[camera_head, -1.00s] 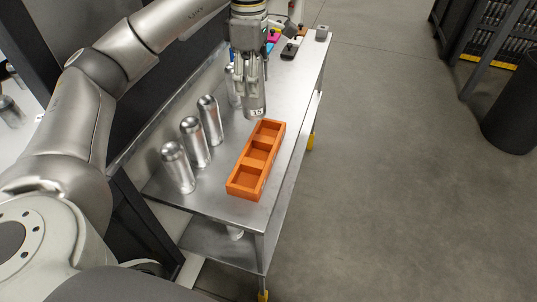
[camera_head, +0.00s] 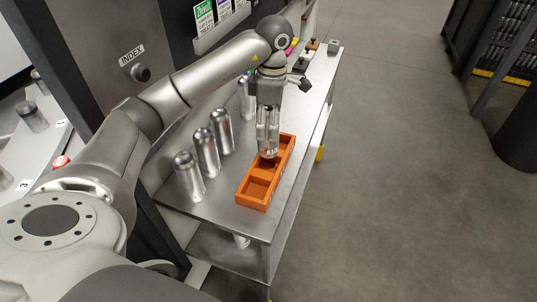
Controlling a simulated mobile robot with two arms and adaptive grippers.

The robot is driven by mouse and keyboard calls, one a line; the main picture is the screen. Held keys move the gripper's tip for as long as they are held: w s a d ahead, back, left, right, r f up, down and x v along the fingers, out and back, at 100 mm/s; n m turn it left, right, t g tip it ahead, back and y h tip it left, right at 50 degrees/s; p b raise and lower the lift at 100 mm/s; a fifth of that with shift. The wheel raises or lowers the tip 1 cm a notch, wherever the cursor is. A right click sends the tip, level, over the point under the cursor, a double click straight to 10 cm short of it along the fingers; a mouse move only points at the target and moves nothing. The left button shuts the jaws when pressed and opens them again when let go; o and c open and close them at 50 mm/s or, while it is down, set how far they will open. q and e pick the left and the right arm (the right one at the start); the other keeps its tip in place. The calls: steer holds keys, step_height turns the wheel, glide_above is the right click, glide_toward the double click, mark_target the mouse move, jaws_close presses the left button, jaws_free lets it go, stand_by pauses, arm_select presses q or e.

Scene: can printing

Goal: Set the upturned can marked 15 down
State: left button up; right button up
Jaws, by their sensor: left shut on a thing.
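My left gripper (camera_head: 267,142) points straight down over the orange tray (camera_head: 250,203). It is shut on a silver can (camera_head: 268,153), whose rounded lower end shows between the fingers. The can is over the middle part of the tray; I cannot tell whether it touches the tray floor. The mark on the can cannot be read now. The near compartment of the tray is empty. My right gripper is not in the view.
Several silver cans (camera_head: 207,153) stand upright in a row to the left of the tray on the metal table (camera_head: 222,202). A dark machine with an INDEX label (camera_head: 131,56) borders the table's left.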

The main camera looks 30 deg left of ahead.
arm_select(q)
step_height(320, 180, down, 8)
steer(key=p, duration=0.2)
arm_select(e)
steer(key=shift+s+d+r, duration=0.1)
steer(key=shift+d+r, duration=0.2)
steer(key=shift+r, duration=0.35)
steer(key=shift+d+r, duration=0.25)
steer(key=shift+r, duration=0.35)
arm_select(q)
steer(key=shift+f, duration=0.1)
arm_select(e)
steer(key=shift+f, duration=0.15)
arm_select(q)
steer(key=o, duration=0.8)
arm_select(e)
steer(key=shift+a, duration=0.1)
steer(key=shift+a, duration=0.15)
